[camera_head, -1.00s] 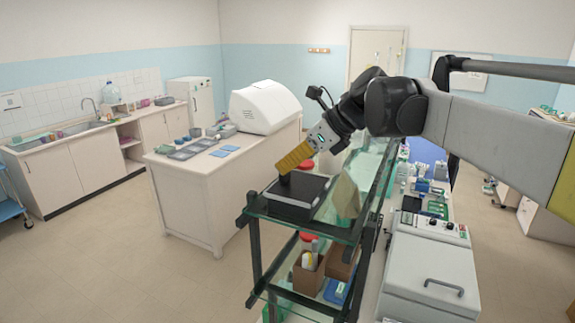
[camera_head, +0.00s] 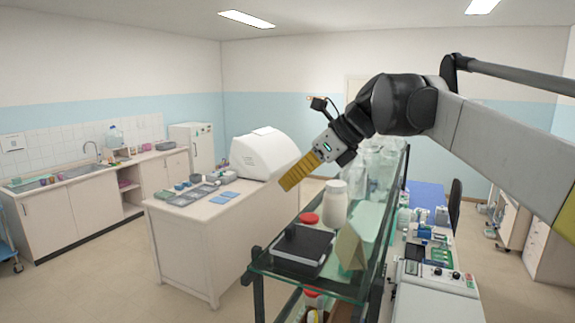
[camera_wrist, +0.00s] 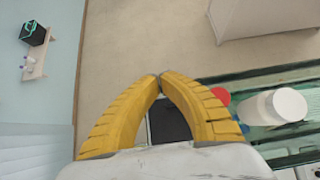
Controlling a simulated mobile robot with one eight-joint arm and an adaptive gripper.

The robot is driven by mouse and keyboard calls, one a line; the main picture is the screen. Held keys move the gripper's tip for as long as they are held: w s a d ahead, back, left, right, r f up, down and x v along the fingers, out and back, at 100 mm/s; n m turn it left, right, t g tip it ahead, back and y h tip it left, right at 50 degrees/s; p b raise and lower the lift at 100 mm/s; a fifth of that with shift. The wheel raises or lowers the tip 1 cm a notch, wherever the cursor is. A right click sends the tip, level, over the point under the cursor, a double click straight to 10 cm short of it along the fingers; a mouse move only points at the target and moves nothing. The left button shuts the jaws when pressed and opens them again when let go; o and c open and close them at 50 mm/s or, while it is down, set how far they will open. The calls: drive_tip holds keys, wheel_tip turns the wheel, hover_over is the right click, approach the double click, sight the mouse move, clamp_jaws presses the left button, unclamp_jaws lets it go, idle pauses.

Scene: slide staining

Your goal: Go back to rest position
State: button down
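My gripper (camera_head: 287,186) is a pair of yellow ribbed fingers, seen in the head view in the air above and to the left of the glass shelf (camera_head: 345,287). In the wrist view the two fingertips (camera_wrist: 160,75) meet, with nothing held between them. The black box (camera_head: 303,250) sits on the shelf top below my gripper, apart from it. In the wrist view part of the dark box (camera_wrist: 170,120) shows through the gap between the fingers.
On the shelf stand a white jar (camera_head: 335,205), a red lid (camera_head: 309,218) and a beige wedge-shaped piece (camera_head: 350,248). A counter (camera_head: 190,250) with trays and a white machine (camera_head: 264,153) stands to the left. Open floor (camera_head: 105,280) lies at the lower left.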

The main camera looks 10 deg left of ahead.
drive_tip(key=s+d+f+n+t+h, duration=0.1)
drive_tip(key=s+d+f+n+h, duration=0.1)
drive_tip(key=s+d+f+n, duration=0.35)
drive_tip(key=s+d+f+n+t+h, duration=0.1)
drive_tip(key=s+d+f+n+h, duration=0.1)
drive_tip(key=s+d+n, duration=0.5)
drive_tip(key=s+d+f+n+t+h, duration=0.1)
drive_tip(key=s+d+f+n+h, duration=0.1)
drive_tip(key=s+d+f+n, duration=0.6)
drive_tip(key=s+d+f+n+t+h, duration=0.15)
drive_tip(key=s+d+f, duration=0.4)
drive_tip(key=f, duration=0.65)
wheel_tip(320, 180, down, 40)
drive_tip(key=b, duration=4)
drive_tip(key=shift+a+r+h, duration=0.15)
drive_tip(key=shift+a+h, duration=0.15)
drive_tip(key=shift+h, duration=0.15)
drive_tip(key=shift+s, duration=0.1)
